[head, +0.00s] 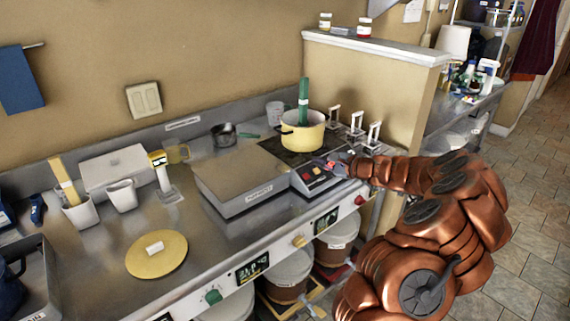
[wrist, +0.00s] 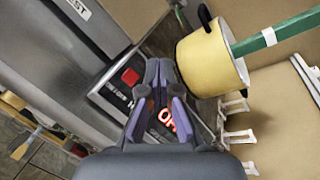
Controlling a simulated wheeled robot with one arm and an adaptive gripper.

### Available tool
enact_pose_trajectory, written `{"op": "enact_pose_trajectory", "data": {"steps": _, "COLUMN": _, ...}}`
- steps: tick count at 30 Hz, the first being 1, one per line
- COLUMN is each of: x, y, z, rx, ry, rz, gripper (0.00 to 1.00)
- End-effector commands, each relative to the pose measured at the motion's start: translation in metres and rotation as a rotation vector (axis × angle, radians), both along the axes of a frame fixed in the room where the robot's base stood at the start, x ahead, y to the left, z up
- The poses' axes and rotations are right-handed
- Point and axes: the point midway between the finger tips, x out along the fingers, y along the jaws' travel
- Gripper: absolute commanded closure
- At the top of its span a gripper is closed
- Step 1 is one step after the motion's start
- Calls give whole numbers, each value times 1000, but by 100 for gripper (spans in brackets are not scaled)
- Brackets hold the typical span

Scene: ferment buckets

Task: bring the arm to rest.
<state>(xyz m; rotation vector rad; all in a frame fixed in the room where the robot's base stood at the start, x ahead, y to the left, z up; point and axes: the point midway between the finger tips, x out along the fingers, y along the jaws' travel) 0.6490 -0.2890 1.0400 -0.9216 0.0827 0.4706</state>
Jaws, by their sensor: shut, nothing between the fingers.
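My gripper (head: 346,166) is shut and empty, at the end of my copper-coloured arm, which reaches in from the right over the counter's front. In the wrist view my gripper (wrist: 159,72) points at a dark control panel (wrist: 118,97) with a red button (wrist: 130,76) just left of the fingertips. Red lit letters (wrist: 167,118) on the panel are partly hidden by a finger. In the head view the panel (head: 318,175) sits at the front of the hot plate. I cannot tell whether the fingertips touch the panel.
A yellow pot (head: 302,139) with a green-handled tool (head: 303,97) stands just behind my gripper. White stands (head: 373,134) are close on the right. A grey box (head: 240,180) lies left of the panel. Lidded buckets (head: 288,275) stand below the counter. The floor (head: 530,200) at right is open.

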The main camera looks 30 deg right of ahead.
Motion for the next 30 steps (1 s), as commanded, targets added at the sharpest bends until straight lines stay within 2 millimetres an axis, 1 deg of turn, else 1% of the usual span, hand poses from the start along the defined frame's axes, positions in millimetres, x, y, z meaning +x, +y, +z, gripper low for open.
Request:
{"op": "enact_pose_trajectory", "data": {"steps": 4, "x": 0, "y": 0, "z": 0, "rx": 0, "ry": 0, "rz": 0, "gripper": 100}}
{"op": "enact_pose_trajectory", "data": {"steps": 6, "x": 1, "y": 5, "z": 2, "rx": -5, "ry": -2, "rz": 11, "gripper": 100}}
{"op": "enact_pose_trajectory", "data": {"steps": 8, "x": 2, "y": 15, "z": 8, "rx": -15, "ry": -6, "rz": 36, "gripper": 100}}
{"op": "enact_pose_trajectory", "data": {"steps": 10, "x": 3, "y": 38, "z": 19, "rx": -36, "ry": -15, "rz": 88, "gripper": 100}}
{"op": "enact_pose_trajectory", "data": {"steps": 11, "x": 3, "y": 51, "z": 24, "rx": -49, "ry": -19, "rz": 119, "gripper": 100}}
{"op": "enact_pose_trajectory", "data": {"steps": 12, "x": 2, "y": 71, "z": 31, "rx": -69, "ry": -24, "rz": 167, "gripper": 100}}
{"op": "enact_pose_trajectory", "data": {"steps": 14, "x": -2, "y": 104, "z": 45, "rx": -106, "ry": -36, "rz": 249, "gripper": 100}}
{"op": "enact_pose_trajectory", "data": {"steps": 15, "x": -6, "y": 128, "z": 55, "rx": -135, "ry": -44, "rz": 307, "gripper": 100}}
{"op": "enact_pose_trajectory", "data": {"steps": 17, "x": -15, "y": 161, "z": 65, "rx": -178, "ry": -51, "rz": 392, "gripper": 100}}
{"op": "enact_pose_trajectory", "data": {"steps": 18, "x": -23, "y": 185, "z": 72, "rx": -210, "ry": -54, "rz": 452, "gripper": 100}}
{"op": "enact_pose_trajectory", "data": {"steps": 20, "x": -37, "y": 218, "z": 79, "rx": -258, "ry": -58, "rz": 540, "gripper": 100}}
{"op": "enact_pose_trajectory", "data": {"steps": 21, "x": -48, "y": 238, "z": 83, "rx": -293, "ry": -59, "rz": 599, "gripper": 100}}
{"op": "enact_pose_trajectory", "data": {"steps": 23, "x": -66, "y": 267, "z": 89, "rx": -344, "ry": -62, "rz": 685, "gripper": 100}}
{"op": "enact_pose_trajectory", "data": {"steps": 24, "x": -80, "y": 285, "z": 90, "rx": -378, "ry": -58, "rz": 743, "gripper": 100}}
{"op": "enact_pose_trajectory", "data": {"steps": 26, "x": -101, "y": 309, "z": 91, "rx": -431, "ry": -56, "rz": 826, "gripper": 100}}
{"op": "enact_pose_trajectory", "data": {"steps": 27, "x": -115, "y": 322, "z": 91, "rx": -470, "ry": -51, "rz": 877, "gripper": 100}}
{"op": "enact_pose_trajectory", "data": {"steps": 29, "x": -137, "y": 340, "z": 89, "rx": -525, "ry": -42, "rz": 953, "gripper": 100}}
{"op": "enact_pose_trajectory", "data": {"steps": 30, "x": -154, "y": 351, "z": 87, "rx": -562, "ry": -36, "rz": 1004, "gripper": 100}}
